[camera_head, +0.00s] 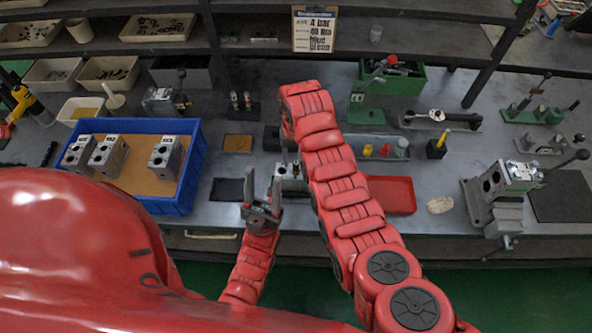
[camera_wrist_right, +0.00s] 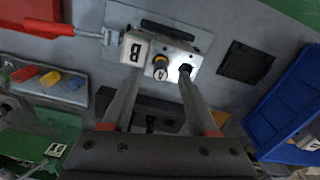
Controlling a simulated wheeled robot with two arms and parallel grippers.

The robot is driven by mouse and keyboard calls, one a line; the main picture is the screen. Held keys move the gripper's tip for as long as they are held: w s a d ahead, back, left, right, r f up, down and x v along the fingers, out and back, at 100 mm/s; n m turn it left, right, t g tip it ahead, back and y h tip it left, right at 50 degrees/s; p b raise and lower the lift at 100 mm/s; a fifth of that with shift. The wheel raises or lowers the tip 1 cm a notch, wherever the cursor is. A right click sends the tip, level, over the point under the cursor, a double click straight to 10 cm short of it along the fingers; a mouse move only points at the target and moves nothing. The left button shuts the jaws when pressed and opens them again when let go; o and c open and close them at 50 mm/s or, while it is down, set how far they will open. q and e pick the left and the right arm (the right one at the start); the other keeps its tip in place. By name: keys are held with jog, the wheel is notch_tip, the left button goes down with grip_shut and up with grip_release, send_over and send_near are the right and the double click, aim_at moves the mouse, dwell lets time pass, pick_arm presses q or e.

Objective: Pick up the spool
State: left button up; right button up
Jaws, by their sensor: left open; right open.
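In the right wrist view a grey valve block (camera_wrist_right: 195,48) carries a white label marked B. A small dark spool with a yellow band (camera_wrist_right: 160,67) shows end-on at the block; how deep it sits in the block I cannot tell. My right gripper (camera_wrist_right: 160,78) is open, its two fingertips on either side of the spool, with no clear contact. In the head view the block (camera_head: 289,172) is mid-bench, partly hidden by my right arm. My left gripper (camera_head: 262,190) is open and empty, left of the block near the bench's front edge.
A blue tray (camera_head: 197,150) with several grey blocks stands to the left. A red tray (camera_head: 397,194) lies right of my right arm. Shelves with bins line the back.

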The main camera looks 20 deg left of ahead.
aim_at(296, 173)
jog(key=shift+f+p, duration=0.4)
jog(key=shift+f, duration=1)
grip_shut()
dwell(0.5)
